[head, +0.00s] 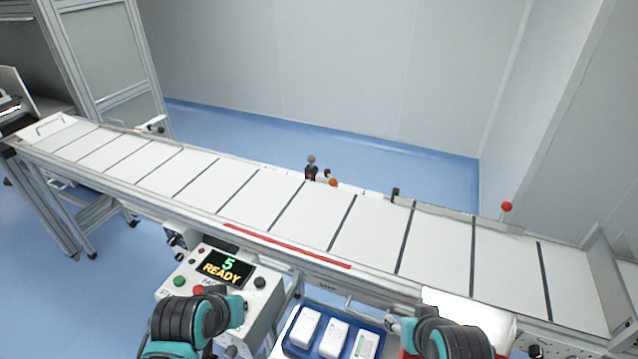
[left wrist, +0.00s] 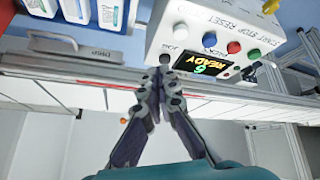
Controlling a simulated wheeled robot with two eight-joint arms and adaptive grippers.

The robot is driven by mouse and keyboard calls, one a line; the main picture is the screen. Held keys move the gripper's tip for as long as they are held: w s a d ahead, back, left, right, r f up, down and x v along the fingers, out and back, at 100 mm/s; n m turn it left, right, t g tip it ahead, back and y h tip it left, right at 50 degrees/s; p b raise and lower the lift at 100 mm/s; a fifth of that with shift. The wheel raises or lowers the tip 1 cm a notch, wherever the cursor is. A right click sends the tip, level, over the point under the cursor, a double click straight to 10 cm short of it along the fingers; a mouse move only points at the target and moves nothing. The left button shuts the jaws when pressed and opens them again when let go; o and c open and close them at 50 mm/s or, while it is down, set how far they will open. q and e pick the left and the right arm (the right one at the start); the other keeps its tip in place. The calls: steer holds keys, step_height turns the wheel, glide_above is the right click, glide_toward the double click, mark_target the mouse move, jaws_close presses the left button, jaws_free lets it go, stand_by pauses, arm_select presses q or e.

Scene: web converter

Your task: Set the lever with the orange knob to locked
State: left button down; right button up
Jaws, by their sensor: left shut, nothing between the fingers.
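The lever with the orange knob (head: 333,182) is at the conveyor's far edge, near the middle in the head view. The lever's arm and any position marks are too small to read. My left gripper (left wrist: 163,75) is shut and empty in the left wrist view, well apart from the orange knob. In the head view only my arm links show at the bottom, and both grippers are hidden or out of frame.
The white segmented conveyor (head: 370,222) lies between my arms and the lever. A dark post (head: 311,170) stands just left of the knob; a red-knobbed lever (head: 506,207) is farther right. The control box (head: 262,297) and blue tray (head: 290,344) are on the near side.

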arm_select(q)
steer(key=w+d+r+n+h+p, duration=0.25)
steer(key=w+r+n, duration=0.4)
steer(key=w, duration=0.55)
steer(key=w+d+r+n+g+h+p, duration=0.15)
steer(key=w+n, duration=0.35)
steer(key=w, duration=0.6)
steer(key=n+h+p, duration=0.4)
steer(key=n+h, duration=0.1)
steer(key=n, duration=0.5)
glide_toward(331, 178)
steer(key=s+a+f, duration=0.1)
steer(key=s+a, duration=0.3)
steer(key=a, duration=0.3)
steer(key=shift+g, duration=0.35)
steer(key=b+x, duration=0.3)
steer(key=x, duration=0.7)
steer(key=shift+d+f, duration=0.1)
steer(key=shift+d, duration=0.05)
steer(key=shift+w+d+r+b, duration=0.2)
steer(key=shift+w+d, duration=0.1)
steer(key=shift+d, duration=0.2)
steer(key=shift+w+d+r+b, duration=0.1)
steer(key=shift+w+d+r, duration=0.15)
steer(key=shift+d, duration=0.25)
steer(key=shift+w+d+r, duration=0.15)
steer(key=shift+w+d, duration=0.15)
steer(key=shift+d, duration=0.2)
